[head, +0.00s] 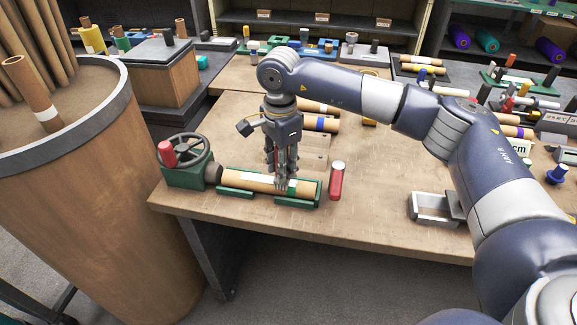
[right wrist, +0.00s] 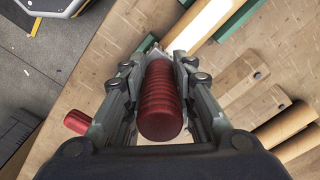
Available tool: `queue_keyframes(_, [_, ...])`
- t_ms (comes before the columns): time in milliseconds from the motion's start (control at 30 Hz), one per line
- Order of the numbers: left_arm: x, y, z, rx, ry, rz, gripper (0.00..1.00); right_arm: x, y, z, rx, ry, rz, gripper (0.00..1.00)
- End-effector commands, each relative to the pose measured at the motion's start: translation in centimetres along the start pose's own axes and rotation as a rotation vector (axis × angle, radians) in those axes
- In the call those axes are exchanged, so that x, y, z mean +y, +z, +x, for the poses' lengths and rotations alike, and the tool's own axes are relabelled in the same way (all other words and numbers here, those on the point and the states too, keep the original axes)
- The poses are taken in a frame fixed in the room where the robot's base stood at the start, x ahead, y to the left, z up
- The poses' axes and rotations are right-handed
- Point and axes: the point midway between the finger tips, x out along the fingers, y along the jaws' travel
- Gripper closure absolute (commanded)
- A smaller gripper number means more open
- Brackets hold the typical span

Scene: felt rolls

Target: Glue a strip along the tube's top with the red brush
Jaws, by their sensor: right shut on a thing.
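The tan cardboard tube (head: 253,183) lies level in a green cradle (head: 236,194) near the table's front edge; its left end meets a green unit with a handwheel (head: 190,158). My right gripper (head: 282,182) points down over the tube's right half. In the right wrist view my right gripper (right wrist: 160,62) is shut on the ribbed red handle of the brush (right wrist: 161,105). The brush's working end is mostly hidden, so I cannot tell whether it touches the tube. Part of the tube (right wrist: 212,22) shows beyond the fingers. My left gripper is not in view.
A red cylinder with a pale top (head: 337,181) is just right of the cradle. Several banded rolls (head: 318,124) lie behind. A metal tray (head: 434,208) sits at the table's right front. A large wooden drum (head: 75,210) stands left.

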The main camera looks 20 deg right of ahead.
Motion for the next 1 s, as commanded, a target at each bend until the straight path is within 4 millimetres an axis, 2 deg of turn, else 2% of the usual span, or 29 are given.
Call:
queue_keyframes(133, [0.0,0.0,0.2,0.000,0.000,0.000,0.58,-0.6,0.7,0.1,-0.001,0.000,-0.001,0.99])
queue_keyframes(533, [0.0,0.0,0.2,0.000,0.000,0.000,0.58,-0.9,1.0,0.1,-0.002,0.000,-0.002,0.99])
queue_keyframes(1000, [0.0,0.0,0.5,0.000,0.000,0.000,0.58,-2.9,3.0,-0.1,-0.001,0.000,-0.002,0.99])
